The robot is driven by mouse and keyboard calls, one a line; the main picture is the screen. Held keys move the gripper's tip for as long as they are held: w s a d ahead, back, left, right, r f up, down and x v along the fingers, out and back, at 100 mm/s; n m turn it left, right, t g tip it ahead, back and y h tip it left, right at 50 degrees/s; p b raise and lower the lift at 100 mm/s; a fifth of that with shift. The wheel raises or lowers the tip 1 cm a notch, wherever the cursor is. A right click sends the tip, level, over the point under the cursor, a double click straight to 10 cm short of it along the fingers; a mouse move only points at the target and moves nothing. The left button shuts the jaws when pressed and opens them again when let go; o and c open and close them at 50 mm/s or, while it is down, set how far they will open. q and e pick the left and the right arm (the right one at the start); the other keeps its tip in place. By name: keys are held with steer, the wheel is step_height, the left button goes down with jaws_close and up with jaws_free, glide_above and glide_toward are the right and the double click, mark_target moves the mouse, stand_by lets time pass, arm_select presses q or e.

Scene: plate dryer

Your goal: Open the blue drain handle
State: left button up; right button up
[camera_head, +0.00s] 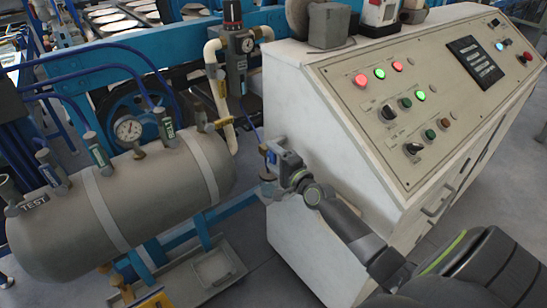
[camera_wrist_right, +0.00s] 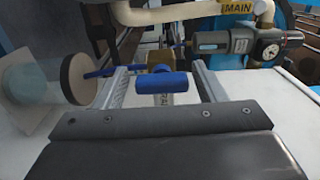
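The blue drain handle (camera_wrist_right: 168,83) shows in the right wrist view, with a brass body (camera_wrist_right: 159,60) behind it and a partly hidden white label below it. My right gripper (camera_wrist_right: 160,72) is open, with one finger on each side of the handle. A gap shows between the handle and each finger, so it is not gripped. In the head view my right gripper (camera_head: 272,165) is beside the cabinet's left end, and the handle there is mostly hidden by it. My left gripper is not in view.
A grey tank (camera_head: 150,205) with a gauge and labelled valves lies to the left. The beige control cabinet (camera_head: 320,130) stands close beside my right arm. A regulator (camera_head: 237,65) and a cream pipe (camera_head: 213,70) rise behind. A round disc (camera_wrist_right: 79,78) is left of the fingers.

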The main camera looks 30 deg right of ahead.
steer(key=shift+o, duration=0.2)
steer(key=shift+s+r, duration=0.1)
steer(key=shift+s, duration=0.15)
steer(key=s+d, duration=0.1)
steer(key=s, duration=1.6)
steer(key=shift+d, duration=0.2)
steer(key=shift+w, duration=0.1)
